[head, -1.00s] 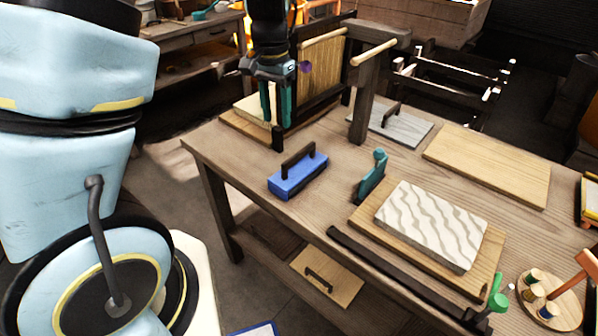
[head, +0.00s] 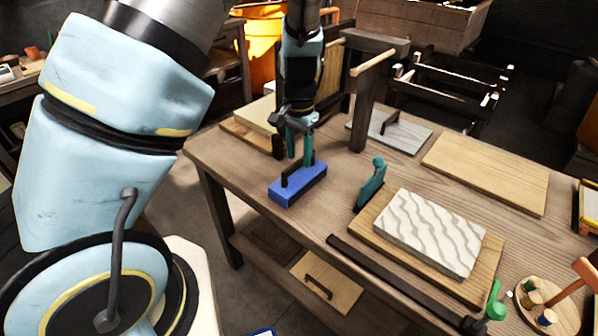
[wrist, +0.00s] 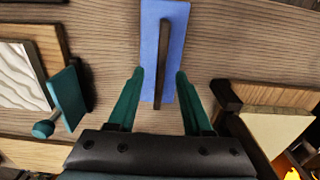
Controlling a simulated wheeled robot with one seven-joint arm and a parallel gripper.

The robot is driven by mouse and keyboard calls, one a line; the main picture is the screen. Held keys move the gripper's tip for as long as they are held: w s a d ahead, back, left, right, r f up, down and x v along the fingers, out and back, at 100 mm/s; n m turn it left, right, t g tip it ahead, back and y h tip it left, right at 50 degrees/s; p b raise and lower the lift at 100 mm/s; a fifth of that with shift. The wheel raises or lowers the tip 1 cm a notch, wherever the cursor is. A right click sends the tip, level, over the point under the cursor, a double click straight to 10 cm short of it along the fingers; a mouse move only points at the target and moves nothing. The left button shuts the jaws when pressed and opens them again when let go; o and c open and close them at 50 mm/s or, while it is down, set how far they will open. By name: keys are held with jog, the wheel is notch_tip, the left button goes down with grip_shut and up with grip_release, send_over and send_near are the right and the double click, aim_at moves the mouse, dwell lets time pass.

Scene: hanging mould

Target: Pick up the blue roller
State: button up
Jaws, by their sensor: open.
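The blue roller (head: 299,187) is a blue block with a dark bar handle on top, lying on the wooden table near its left front edge. In the wrist view the blue roller (wrist: 150,50) lies ahead, its dark handle running lengthwise along it. My gripper (head: 299,163) is open, with its teal fingers pointing down at the handle. In the wrist view my gripper (wrist: 159,72) has one finger on each side of the block's near end, with the handle in line between them. I cannot tell whether the fingers touch the handle.
A teal tool (head: 371,182) stands to the right of the roller. Beyond it a white wavy slab (head: 430,232) lies on a wooden board. A dark upright post (head: 365,105) stands behind on the table. A dark bar (head: 395,280) runs along the front edge.

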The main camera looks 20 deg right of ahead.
aim_at(299, 174)
jog(key=shift+a+f, duration=0.1)
jog(key=shift+f, duration=1.2)
jog(key=shift+c, duration=0.3)
grip_shut()
